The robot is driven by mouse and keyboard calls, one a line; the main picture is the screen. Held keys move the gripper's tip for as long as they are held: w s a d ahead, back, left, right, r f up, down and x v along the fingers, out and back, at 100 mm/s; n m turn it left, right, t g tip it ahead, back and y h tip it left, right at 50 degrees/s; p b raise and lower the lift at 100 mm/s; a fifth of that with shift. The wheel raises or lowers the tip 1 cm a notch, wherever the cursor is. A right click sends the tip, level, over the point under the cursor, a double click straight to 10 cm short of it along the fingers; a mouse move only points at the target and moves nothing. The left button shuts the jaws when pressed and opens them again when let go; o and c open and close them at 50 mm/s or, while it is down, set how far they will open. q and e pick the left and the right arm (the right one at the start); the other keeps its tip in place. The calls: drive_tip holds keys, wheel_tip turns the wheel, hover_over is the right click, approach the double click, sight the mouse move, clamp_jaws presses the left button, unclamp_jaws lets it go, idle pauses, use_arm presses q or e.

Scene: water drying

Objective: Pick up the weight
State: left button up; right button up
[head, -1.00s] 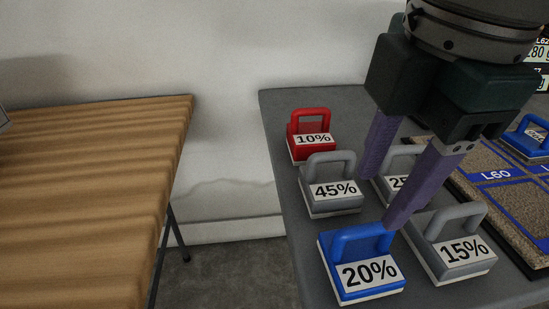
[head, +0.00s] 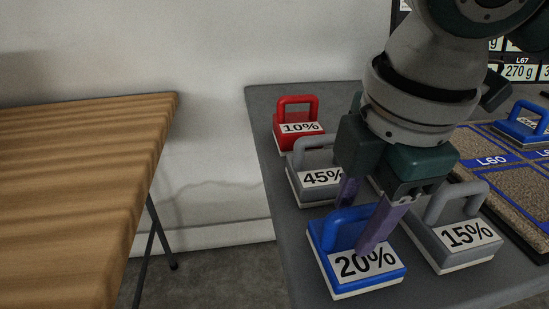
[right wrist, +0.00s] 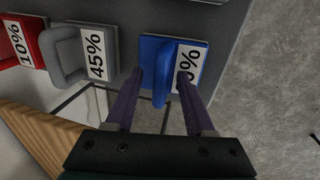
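A blue weight (head: 325,262) labelled 20% stands at the near left of the grey table; it also shows in the right wrist view (right wrist: 153,55). My right gripper (head: 358,220) is over it, open, with purple fingers pointing down. In the right wrist view the fingers (right wrist: 160,79) lie on either side of the blue handle, with gaps visible. Other weights are a red 10% (head: 299,145), a grey 45% (head: 300,185) and a grey 15% (head: 425,238). My left gripper is out of view.
A grey table (head: 262,110) bears the weights close together. A board (head: 488,178) with blue-bordered pads is at the right, with another blue weight (head: 522,124) on it. A wooden table (head: 80,190) stands at the left, across a floor gap.

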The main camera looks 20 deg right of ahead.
clamp_jaws()
idle(1.2)
